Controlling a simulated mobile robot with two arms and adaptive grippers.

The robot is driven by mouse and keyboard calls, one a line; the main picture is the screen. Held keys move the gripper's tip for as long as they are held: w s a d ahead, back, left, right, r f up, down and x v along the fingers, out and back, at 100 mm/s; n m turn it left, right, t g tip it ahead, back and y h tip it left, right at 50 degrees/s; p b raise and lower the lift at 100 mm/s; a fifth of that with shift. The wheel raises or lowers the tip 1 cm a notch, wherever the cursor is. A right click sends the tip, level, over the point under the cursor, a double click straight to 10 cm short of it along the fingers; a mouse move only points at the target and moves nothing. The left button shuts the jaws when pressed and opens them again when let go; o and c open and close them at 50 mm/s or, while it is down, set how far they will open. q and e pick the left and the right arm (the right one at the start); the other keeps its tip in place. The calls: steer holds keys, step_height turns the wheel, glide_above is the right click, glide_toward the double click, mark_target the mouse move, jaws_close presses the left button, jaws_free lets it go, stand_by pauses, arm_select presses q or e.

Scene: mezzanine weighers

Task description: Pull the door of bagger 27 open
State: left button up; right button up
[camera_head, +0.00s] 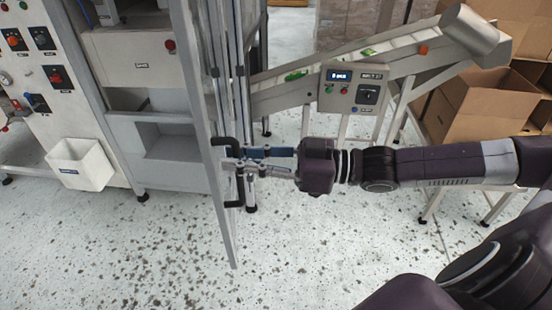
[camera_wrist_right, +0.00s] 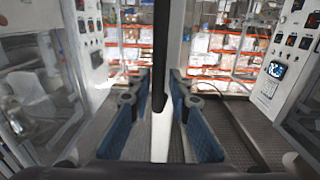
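The door (camera_head: 205,120) is a tall, narrow grey frame seen nearly edge-on in the head view, beside the cabinet. It carries a black bar handle (camera_head: 239,192). I cannot tell how far the door stands open. My right gripper (camera_head: 228,164) reaches in from the right at the handle. Its two fingers are apart, one on each side of the black handle (camera_wrist_right: 160,60) in the right wrist view. Some space shows between the fingers and the bar, so it looks open around the handle. The door's pale edge (camera_wrist_right: 163,130) also shows there. My left gripper is not in view.
A cabinet with buttons (camera_head: 40,60) and a white bin (camera_head: 80,165) stand at left. An inclined conveyor (camera_head: 390,62) with a control box (camera_head: 354,88) is behind my right arm. Cardboard boxes (camera_head: 480,105) are at right. The speckled floor (camera_head: 130,250) in front is clear.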

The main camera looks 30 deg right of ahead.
steer(key=v, duration=1)
steer(key=shift+s+d, duration=0.25)
steer(key=shift+s, duration=0.05)
